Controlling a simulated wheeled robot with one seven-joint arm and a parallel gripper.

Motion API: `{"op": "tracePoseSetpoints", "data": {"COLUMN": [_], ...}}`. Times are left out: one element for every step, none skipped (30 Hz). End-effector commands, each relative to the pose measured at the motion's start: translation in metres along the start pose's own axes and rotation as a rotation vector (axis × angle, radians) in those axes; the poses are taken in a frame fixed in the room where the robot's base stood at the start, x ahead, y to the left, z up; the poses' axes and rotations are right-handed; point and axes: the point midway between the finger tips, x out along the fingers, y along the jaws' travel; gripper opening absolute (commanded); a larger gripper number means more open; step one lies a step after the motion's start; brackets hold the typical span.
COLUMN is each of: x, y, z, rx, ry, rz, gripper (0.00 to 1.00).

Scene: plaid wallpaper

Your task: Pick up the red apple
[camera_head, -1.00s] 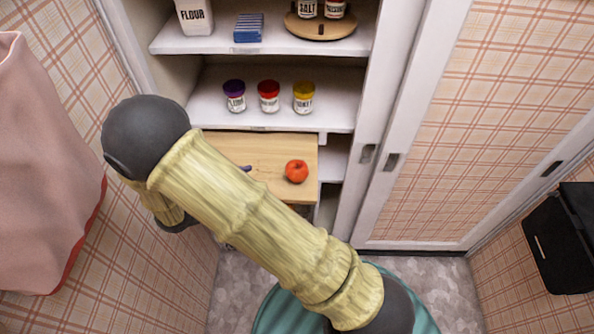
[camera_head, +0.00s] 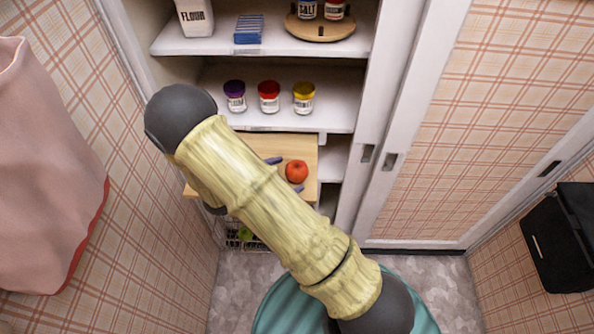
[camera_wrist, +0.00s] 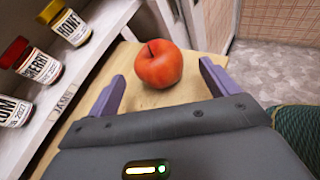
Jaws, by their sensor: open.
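The red apple (camera_head: 297,171) sits on a pull-out wooden board (camera_head: 308,151) in the cupboard. In the wrist view the apple (camera_wrist: 158,64) lies ahead of and between my gripper's two purple fingers, which are spread apart. My gripper (camera_wrist: 161,90) is open and empty, low over the board. Whether the fingertips reach beside the apple is hard to tell. In the head view my arm covers most of the gripper, with only bits of the purple fingers (camera_head: 275,161) showing on either side near the apple.
Jam jars with purple, red (camera_head: 269,90) and yellow (camera_head: 304,91) lids stand on the shelf above the board, close to the gripper's left in the wrist view. A shelf edge (camera_wrist: 66,98) runs alongside. A basket (camera_head: 240,236) sits below. The board around the apple is clear.

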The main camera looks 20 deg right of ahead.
Motion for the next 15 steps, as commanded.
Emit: {"op": "tracePoseSetpoints", "data": {"x": [0.003,0.005,0.009,0.013,0.017,0.023,0.028,0.032,0.039,0.042,0.045,0.048,0.05,0.051,0.051], "y": [0.0,0.0,0.0,0.001,0.001,0.001,0.001,0.002,0.002,0.002,0.002,0.002,0.003,0.003,0.003], "z": [0.0,0.001,0.001,0.001,0.001,0.0,0.0,0.0,0.0,-0.001,-0.001,-0.001,-0.001,-0.001,-0.002], "rx": [0.0,0.0,0.001,0.001,-0.001,-0.001,-0.001,0.0,0.0,-0.001,0.0,0.0,0.0,0.001,0.001], "ry": [-0.001,-0.001,-0.001,-0.001,-0.001,-0.002,-0.001,-0.001,-0.002,-0.002,-0.001,-0.001,0.0,0.0,0.0], "rz": [-0.002,-0.003,-0.004,-0.004,-0.004,-0.006,-0.005,-0.005,-0.005,-0.004,-0.003,-0.002,-0.001,-0.001,0.0], "gripper": [0.86,0.86,0.86,0.86,0.86,0.86,0.86,0.86,0.86,0.86,0.86,0.86,0.86,0.86,0.86]}}
